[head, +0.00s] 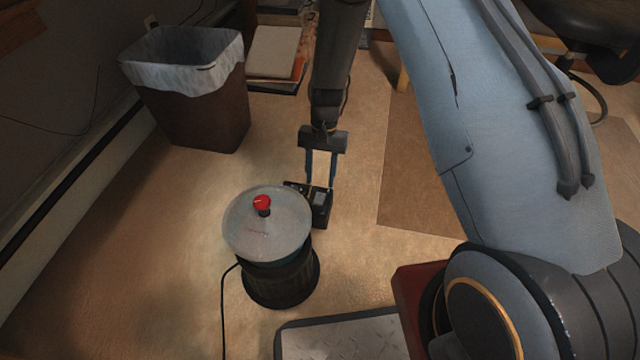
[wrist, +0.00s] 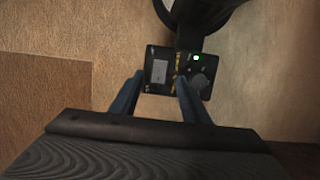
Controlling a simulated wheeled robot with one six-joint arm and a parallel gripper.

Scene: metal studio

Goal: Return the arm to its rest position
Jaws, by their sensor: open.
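My gripper (head: 320,176) points down in the head view, with its two fingers apart and nothing seen held between them. Just below and past the fingertips is a small black box (head: 321,210) standing behind a dark round canister. In the wrist view my gripper (wrist: 158,92) also shows open. There the black box (wrist: 160,72) lies beyond the fingertips, with a grey panel, a knob and a lit green light. Whether the fingertips touch the box I cannot tell. My arm reaches out over the floor from the right.
The canister (head: 265,225) has a pale lid with a red knob, and a black cable runs from it. A lined waste bin (head: 195,105) stands at the back left near the wall. A brown mat (head: 430,190) lies to the right. Open floor lies left of the canister.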

